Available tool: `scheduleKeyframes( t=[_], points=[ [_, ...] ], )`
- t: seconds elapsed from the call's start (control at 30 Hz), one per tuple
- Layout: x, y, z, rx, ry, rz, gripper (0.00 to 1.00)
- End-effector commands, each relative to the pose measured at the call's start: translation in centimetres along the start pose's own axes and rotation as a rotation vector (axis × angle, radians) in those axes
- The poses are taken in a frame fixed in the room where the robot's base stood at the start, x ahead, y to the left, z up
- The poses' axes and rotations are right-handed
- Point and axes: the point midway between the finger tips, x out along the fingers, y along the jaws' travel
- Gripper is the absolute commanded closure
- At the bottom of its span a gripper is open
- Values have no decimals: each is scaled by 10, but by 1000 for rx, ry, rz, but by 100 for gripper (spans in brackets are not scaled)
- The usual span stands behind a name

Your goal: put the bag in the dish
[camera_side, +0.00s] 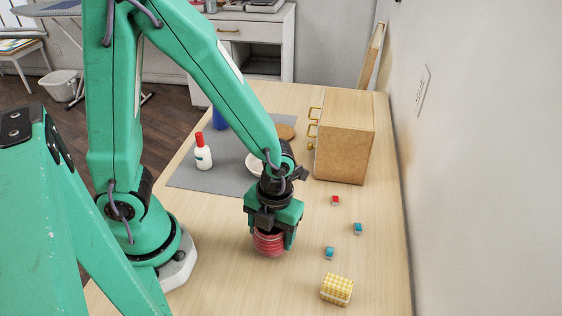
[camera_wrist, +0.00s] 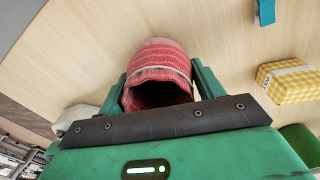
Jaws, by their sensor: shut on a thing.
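The bag is a red, pale-striped, rounded pouch (camera_side: 268,243) held low over the table in the side view. In the wrist view the bag (camera_wrist: 158,62) sits between the fingers, its dark open end towards the camera. My gripper (camera_side: 271,232) is shut on the bag, with a green finger on each side. Whether the bag's underside touches the table is unclear. A white round dish (camera_side: 254,163) on the grey mat is partly hidden behind my wrist in the side view. The gripper is nearer the camera than the dish, and apart from it.
A grey mat (camera_side: 190,176) carries a white bottle with red cap (camera_side: 203,157), a blue item (camera_side: 219,119) and a cork round (camera_side: 286,131). A wooden cabinet (camera_side: 343,150) stands behind. Red (camera_side: 335,200) and blue cubes (camera_side: 358,229) and a yellow checked block (camera_side: 337,288) lie right.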

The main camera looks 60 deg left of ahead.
Motion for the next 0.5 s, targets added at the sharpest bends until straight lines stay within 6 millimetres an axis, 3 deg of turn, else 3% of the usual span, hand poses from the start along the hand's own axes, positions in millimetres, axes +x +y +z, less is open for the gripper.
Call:
scheduleKeyframes(
  t=[0.5],
  points=[
    [10, 0, 0, 0, 0, 0, 59]
  ],
)
